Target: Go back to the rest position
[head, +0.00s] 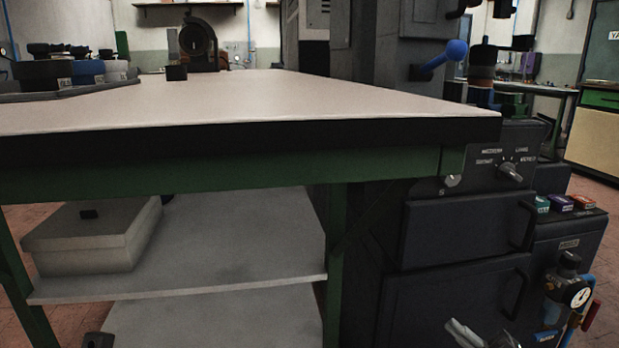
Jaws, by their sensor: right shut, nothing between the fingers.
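My right gripper (480,337) shows only in part at the bottom edge of the head view, right of centre. Its pale metal fingers are shut and empty. It is low, in front of the dark lower front of the machine (455,295), and apart from the workbench (240,105). The rest of the right arm is out of frame. My left gripper cannot be made out in the view.
The workbench has a pale top and a green frame. A lidded box (95,240) sits on its lower shelf (235,255). A blue-knobbed lever (445,60), a selector knob (510,172) and a pressure gauge (579,298) are on the right. Red floor shows at far right.

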